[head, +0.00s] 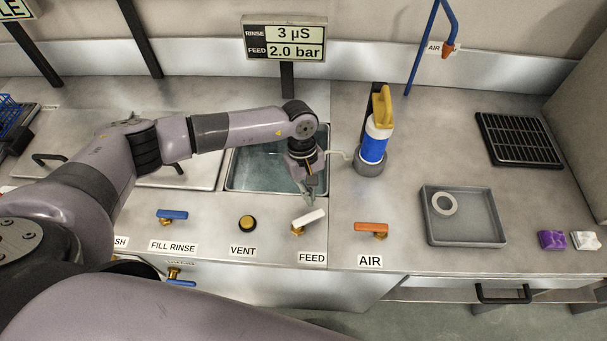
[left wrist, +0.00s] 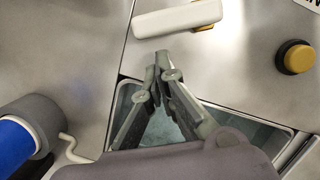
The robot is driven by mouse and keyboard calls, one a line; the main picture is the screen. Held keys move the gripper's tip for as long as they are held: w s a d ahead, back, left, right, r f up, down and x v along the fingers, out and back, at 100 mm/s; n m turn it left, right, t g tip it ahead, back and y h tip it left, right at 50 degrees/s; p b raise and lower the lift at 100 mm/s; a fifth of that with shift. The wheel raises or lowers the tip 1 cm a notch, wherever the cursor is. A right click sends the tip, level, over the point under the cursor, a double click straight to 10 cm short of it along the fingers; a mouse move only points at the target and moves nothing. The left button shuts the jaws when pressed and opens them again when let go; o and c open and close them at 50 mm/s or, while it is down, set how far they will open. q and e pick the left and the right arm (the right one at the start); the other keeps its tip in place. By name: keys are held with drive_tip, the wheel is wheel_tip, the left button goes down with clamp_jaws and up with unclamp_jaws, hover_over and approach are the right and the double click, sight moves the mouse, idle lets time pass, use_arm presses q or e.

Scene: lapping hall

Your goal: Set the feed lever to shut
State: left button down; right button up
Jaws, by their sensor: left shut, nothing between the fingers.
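The feed lever (head: 309,217) has a white handle on a brass valve, above the FEED label (head: 312,258). Its handle slants from the valve up to the right. My left gripper (head: 309,199) is just behind the handle, at the front edge of the sink, its fingers shut and empty. In the left wrist view the closed fingertips (left wrist: 162,60) point at the side of the white handle (left wrist: 178,18), with a small gap in the picture; I cannot tell whether they touch. My right gripper is not in view.
The black and yellow vent button (head: 247,223), blue fill rinse lever (head: 172,214) and orange air lever (head: 371,227) are nearby. A blue and white bottle (head: 374,143) stands in a grey holder right of the sink (head: 237,182). The display (head: 285,42) reads feed 2.0 bar.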

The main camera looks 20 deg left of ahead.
use_arm(q)
drive_tip(key=shift+s+d, duration=0.3)
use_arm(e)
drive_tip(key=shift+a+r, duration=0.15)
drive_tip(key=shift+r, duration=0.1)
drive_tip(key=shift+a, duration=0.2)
